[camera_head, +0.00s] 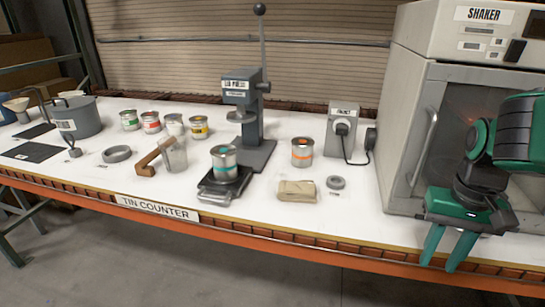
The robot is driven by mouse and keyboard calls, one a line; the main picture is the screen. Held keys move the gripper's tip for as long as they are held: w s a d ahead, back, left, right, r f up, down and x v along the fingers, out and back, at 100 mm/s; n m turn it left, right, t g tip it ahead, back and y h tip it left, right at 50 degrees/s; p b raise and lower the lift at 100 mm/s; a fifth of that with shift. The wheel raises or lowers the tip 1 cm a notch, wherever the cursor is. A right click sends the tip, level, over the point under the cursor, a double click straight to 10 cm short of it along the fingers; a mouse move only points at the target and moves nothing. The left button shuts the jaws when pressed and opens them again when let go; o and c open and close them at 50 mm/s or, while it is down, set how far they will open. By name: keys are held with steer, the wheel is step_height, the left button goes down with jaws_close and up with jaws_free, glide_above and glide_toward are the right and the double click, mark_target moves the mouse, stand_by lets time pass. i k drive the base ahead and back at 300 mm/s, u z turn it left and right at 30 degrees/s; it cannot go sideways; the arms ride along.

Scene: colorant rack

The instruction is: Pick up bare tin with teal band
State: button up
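The bare tin with a teal band (224,161) is a small silver can standing upright on a dark scale (222,186) near the middle of the counter. Its top looks grey. My gripper (448,256) hangs at the lower right, in front of the shaker, with its two green fingers pointing down and apart. Nothing shows between them. The gripper is far to the right of the teal-banded tin.
A tan folded cloth (297,191) and a grey ring (335,182) lie in front. A clear beaker (174,156) stands left of the scale. The shaker (414,75) fills the right.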

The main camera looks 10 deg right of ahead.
mark_target(225, 169)
steer(key=z, duration=0.6)
steer(key=k, duration=1.4)
steer(key=u, duration=0.45)
steer(key=i, duration=1.5)
steer(key=z, duration=0.05)
